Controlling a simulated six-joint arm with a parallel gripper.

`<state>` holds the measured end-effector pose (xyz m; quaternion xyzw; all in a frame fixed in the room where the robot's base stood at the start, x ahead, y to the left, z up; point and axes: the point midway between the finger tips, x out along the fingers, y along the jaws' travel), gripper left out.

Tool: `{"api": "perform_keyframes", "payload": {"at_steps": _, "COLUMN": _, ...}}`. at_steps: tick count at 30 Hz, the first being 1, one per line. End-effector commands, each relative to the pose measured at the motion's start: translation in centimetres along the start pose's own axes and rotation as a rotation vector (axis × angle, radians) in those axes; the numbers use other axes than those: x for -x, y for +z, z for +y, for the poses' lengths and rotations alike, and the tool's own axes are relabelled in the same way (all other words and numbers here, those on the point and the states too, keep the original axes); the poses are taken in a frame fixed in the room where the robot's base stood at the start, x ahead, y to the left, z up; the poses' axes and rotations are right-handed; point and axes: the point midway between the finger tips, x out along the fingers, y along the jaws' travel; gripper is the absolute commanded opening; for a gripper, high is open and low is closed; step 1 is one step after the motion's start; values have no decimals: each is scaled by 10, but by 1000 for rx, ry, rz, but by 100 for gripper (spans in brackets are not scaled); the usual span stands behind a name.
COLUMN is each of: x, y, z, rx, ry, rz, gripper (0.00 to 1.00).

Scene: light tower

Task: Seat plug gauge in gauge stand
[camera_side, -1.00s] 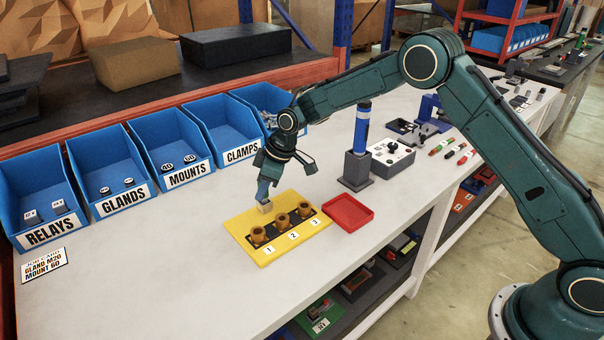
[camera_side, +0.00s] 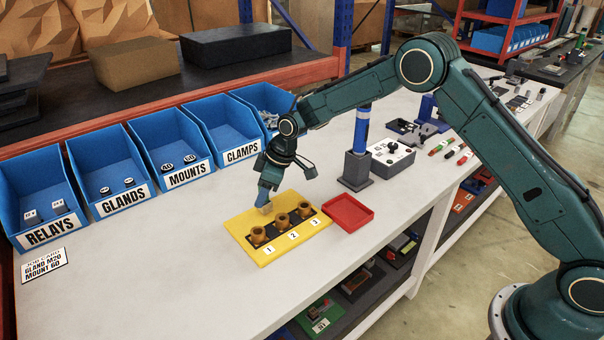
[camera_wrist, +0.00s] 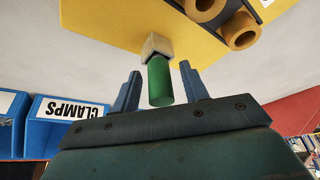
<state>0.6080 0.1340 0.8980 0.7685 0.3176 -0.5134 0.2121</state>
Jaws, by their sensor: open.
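The plug gauge shows in the wrist view as a green cylinder (camera_wrist: 159,82) that stands in or on a small beige block, which looks like the gauge stand (camera_wrist: 156,46). How deep it sits is hidden. The stand (camera_side: 266,209) is on the back edge area of the yellow board (camera_side: 240,225) in the side view, where my gripper hides the green cylinder. My gripper (camera_wrist: 160,68) is open, with one finger on each side of the green cylinder and a visible gap to both. In the side view my gripper (camera_side: 265,198) is just above the stand.
The board also carries brown bushings (camera_side: 281,219) beside labels 1, 2 and 3, close to my gripper. A red tray (camera_side: 348,213) lies to the right. A blue-and-black post (camera_side: 361,130) stands behind it. Blue bins (camera_side: 177,147) line the back.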

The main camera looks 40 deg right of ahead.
Motion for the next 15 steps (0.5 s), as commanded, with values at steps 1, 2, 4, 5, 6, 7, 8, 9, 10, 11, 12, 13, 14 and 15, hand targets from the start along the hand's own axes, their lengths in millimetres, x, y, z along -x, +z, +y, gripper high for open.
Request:
{"api": "perform_keyframes", "payload": {"at_steps": 1, "x": 1, "y": 0, "z": 0, "rx": 0, "ry": 0, "rz": 1, "gripper": 44}}
{"api": "perform_keyframes", "payload": {"at_steps": 2, "x": 2, "y": -1, "z": 0, "rx": 0, "ry": 0, "rz": 1, "gripper": 44}}
{"api": "perform_keyframes", "payload": {"at_steps": 4, "x": 4, "y": -2, "z": 0, "rx": 0, "ry": 1, "rz": 1, "gripper": 44}}
{"api": "perform_keyframes", "payload": {"at_steps": 5, "x": 6, "y": -2, "z": 0, "rx": 0, "ry": 1, "rz": 1, "gripper": 44}}
{"api": "perform_keyframes", "payload": {"at_steps": 6, "x": 8, "y": -2, "z": 0, "rx": 0, "ry": 1, "rz": 1, "gripper": 44}}
{"api": "perform_keyframes", "payload": {"at_steps": 7, "x": 10, "y": -2, "z": 0, "rx": 0, "ry": 1, "rz": 1, "gripper": 44}}
{"api": "perform_keyframes", "payload": {"at_steps": 8, "x": 12, "y": -2, "z": 0, "rx": 0, "ry": 0, "rz": 1, "gripper": 44}}
{"api": "perform_keyframes", "payload": {"at_steps": 9, "x": 16, "y": -2, "z": 0, "rx": 0, "ry": 0, "rz": 1, "gripper": 44}}
{"api": "perform_keyframes", "payload": {"at_steps": 10, "x": 19, "y": -2, "z": 0, "rx": 0, "ry": 1, "rz": 1, "gripper": 44}}
{"api": "perform_keyframes", "payload": {"at_steps": 11, "x": 23, "y": -2, "z": 0, "rx": 0, "ry": 1, "rz": 1, "gripper": 44}}
{"api": "perform_keyframes", "payload": {"at_steps": 12, "x": 28, "y": -2, "z": 0, "rx": 0, "ry": 1, "rz": 2, "gripper": 44}}
{"api": "perform_keyframes", "payload": {"at_steps": 13, "x": 32, "y": -2, "z": 1, "rx": 0, "ry": 2, "rz": 2, "gripper": 44}}
{"api": "perform_keyframes", "payload": {"at_steps": 14, "x": 36, "y": -2, "z": 1, "rx": 0, "ry": 2, "rz": 3, "gripper": 44}}
{"api": "perform_keyframes", "payload": {"at_steps": 15, "x": 42, "y": -2, "z": 1, "rx": -1, "ry": 2, "rz": 2, "gripper": 44}}
